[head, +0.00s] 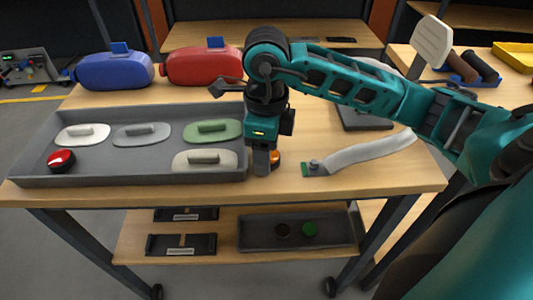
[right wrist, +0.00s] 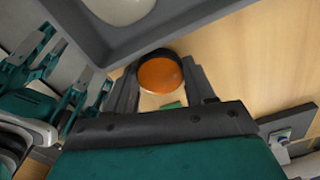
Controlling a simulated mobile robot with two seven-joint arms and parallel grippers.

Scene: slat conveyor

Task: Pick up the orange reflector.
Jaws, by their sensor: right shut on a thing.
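The orange reflector (right wrist: 160,74) is a round orange disc with a dark rim, between the fingers of my right gripper (right wrist: 165,88) in the right wrist view. In the head view only its orange edge (head: 275,158) shows, beside the fingers. My right gripper (head: 264,162) points down at the right end of the grey tray (head: 130,181), outside its wall, and is shut on the reflector. The reflector is at or close to the wooden table top; I cannot tell whether it touches.
The tray holds several oval handled pieces and a red reflector (head: 61,160). A blue case (head: 114,71) and a red case (head: 202,66) stand behind it. A pale curved strip (head: 365,151) with a green-edged end lies right of my gripper. Bare wood lies between them.

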